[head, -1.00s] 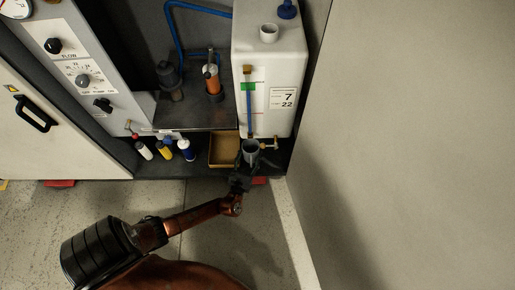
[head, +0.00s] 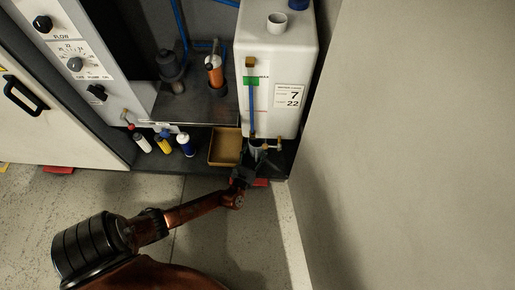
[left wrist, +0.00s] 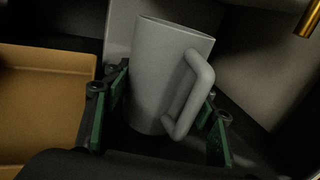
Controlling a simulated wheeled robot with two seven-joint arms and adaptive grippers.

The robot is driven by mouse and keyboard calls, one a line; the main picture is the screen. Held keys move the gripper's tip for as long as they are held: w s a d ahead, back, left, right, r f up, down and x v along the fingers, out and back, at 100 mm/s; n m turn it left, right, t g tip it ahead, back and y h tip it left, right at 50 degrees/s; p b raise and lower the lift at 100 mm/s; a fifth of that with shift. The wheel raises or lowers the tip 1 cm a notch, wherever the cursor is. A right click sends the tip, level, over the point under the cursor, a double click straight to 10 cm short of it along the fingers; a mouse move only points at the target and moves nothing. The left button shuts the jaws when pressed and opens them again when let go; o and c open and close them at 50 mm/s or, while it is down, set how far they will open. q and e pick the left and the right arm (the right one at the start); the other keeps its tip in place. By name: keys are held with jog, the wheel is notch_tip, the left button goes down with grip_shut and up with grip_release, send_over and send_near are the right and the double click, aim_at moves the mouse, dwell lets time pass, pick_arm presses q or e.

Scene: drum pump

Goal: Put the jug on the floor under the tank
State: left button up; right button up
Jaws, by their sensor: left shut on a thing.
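The grey jug (left wrist: 158,75) stands nearly upright between the two green-padded fingers of my left gripper (left wrist: 160,120) in the left wrist view, its handle toward the camera and right. My left gripper is shut on it. In the head view the left gripper (head: 243,174) is at the cabinet's lower edge, and the jug (head: 256,153) is mostly hidden behind it and the tank's tap. The white tank (head: 271,75) with a level tube and a label is above the jug. The brass tap (head: 268,146) sticks out at the tank's bottom. I cannot tell whether the jug touches the floor below.
A tan open box (head: 225,147) is just left of the jug; it also shows in the left wrist view (left wrist: 40,100). Several small bottles (head: 164,144) stand further left. A wall (head: 420,140) closes the right side.

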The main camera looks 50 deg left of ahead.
pick_arm(q)
jog(key=o, duration=1.9)
jog(key=shift+f, duration=0.1)
jog(key=shift+s+d, duration=0.1)
jog(key=shift+s, duration=0.1)
jog(key=p+v, duration=0.1)
jog(key=v, duration=0.2)
jog(key=p+v, duration=0.1)
jog(key=v, duration=0.3)
jog(key=p+v, duration=0.1)
jog(key=v, duration=0.2)
jog(key=shift+s+d+r+p, duration=0.1)
jog(key=shift+s+r+p, duration=0.1)
jog(key=shift+r+p, duration=0.15)
jog(key=shift+s+d+f, duration=0.2)
jog(key=shift+s+d, duration=0.1)
jog(key=shift+s, duration=0.25)
pick_arm(e)
jog(key=r, duration=0.1)
jog(key=w+r+g, duration=0.1)
jog(key=r+g, duration=0.1)
jog(key=r, duration=0.1)
jog(key=shift+w+a+m, duration=0.3)
jog(key=shift+a+m, duration=0.1)
